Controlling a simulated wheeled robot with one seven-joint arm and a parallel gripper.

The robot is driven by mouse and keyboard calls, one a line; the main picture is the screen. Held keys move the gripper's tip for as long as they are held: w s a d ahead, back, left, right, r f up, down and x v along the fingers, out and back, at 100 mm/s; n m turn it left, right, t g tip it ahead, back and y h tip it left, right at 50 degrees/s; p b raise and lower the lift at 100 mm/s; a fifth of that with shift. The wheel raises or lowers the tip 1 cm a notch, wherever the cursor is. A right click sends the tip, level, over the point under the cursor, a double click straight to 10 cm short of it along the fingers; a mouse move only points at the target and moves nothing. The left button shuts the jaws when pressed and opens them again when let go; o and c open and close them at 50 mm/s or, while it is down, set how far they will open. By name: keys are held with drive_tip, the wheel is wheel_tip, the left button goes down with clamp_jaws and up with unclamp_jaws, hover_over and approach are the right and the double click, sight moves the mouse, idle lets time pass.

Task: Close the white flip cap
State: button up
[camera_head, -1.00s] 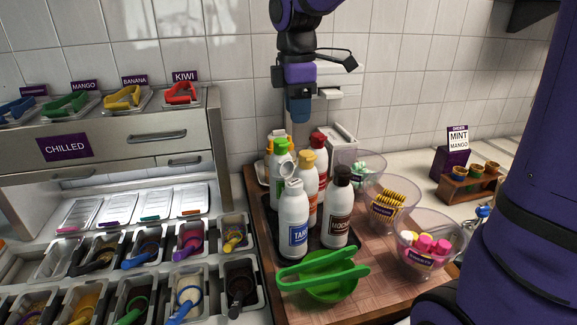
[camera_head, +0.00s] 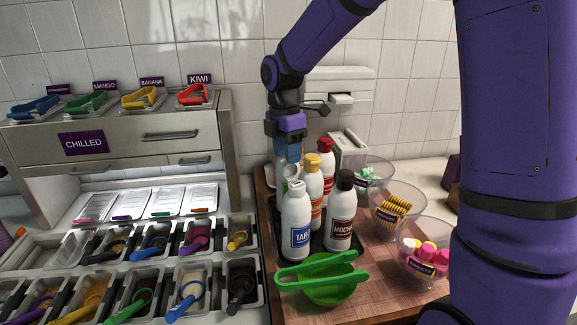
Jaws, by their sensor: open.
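The white TARO bottle (camera_head: 296,218) stands upright at the front left of the bottle group. Its white flip cap (camera_head: 291,173) stands open, with a round lid raised above the bottle top. My gripper (camera_head: 288,158) points down just above and behind the raised lid. The blue fingers overlap the lid's top edge in this view, and I cannot tell whether they touch it. The gripper is open; the gap between the fingers is hard to see. It hides most of the green-capped bottle behind.
A brown-capped MOCHA bottle (camera_head: 341,213), a yellow-capped bottle (camera_head: 313,181) and a red-capped bottle (camera_head: 327,150) crowd the right side. Clear bowls of toppings (camera_head: 399,205) stand right. Steel topping bins are left.

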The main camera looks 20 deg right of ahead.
sight(289, 167)
drive_tip(key=shift+s+f, duration=0.2)
drive_tip(key=shift+f, duration=1.75)
clamp_jaws()
